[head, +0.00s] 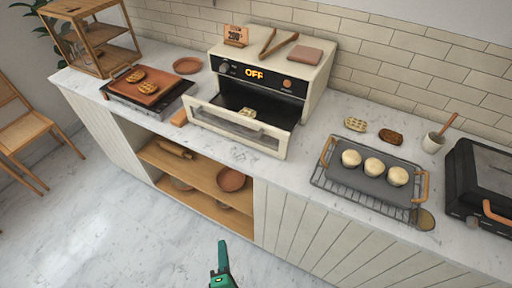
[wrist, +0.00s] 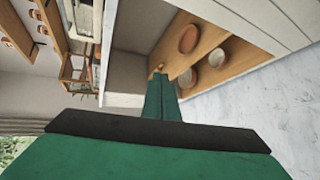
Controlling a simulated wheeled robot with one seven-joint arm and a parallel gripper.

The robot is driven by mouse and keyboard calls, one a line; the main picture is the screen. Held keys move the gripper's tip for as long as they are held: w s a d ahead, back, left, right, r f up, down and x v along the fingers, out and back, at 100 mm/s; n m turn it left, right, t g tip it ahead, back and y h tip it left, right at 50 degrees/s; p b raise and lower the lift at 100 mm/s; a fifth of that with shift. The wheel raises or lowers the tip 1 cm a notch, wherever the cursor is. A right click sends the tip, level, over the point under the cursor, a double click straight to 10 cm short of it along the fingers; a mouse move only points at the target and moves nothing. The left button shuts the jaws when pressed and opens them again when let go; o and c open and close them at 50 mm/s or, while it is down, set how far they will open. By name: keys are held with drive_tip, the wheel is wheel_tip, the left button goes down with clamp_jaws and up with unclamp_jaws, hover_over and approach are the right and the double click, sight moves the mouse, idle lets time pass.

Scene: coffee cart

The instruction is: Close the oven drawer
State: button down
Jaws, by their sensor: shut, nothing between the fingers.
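The white oven (head: 318,75) stands on the counter, and its display reads OFF. Its drawer (head: 238,130) is pulled out at the front, with a glass-fronted panel and a handle. A waffle (head: 247,112) shows inside the drawer. My green gripper (head: 221,243) is low in front of the counter, well below and apart from the drawer. In the wrist view my gripper (wrist: 160,78) has its fingers together and empty, pointing toward the open shelves. I cannot make out the drawer clearly in the wrist view.
The counter (head: 300,165) holds a wire rack (head: 322,180) with a tray of round buns, a black grill (head: 485,175) and a griddle (head: 180,98) with waffles. Below are open shelves (head: 200,175) with bowls. The marble floor (head: 110,220) in front is clear.

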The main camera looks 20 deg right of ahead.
drive_tip(key=w+d+r+n+h, duration=0.2)
drive_tip(key=w+d+r+n, duration=0.1)
drive_tip(key=w, duration=0.3)
drive_tip(key=n+g+h, duration=0.3)
drive_tip(key=n+h, duration=0.2)
drive_tip(key=h, duration=0.4)
approach(261, 138)
drive_tip(key=x, duration=0.6)
drive_tip(key=shift+w+d, duration=0.15)
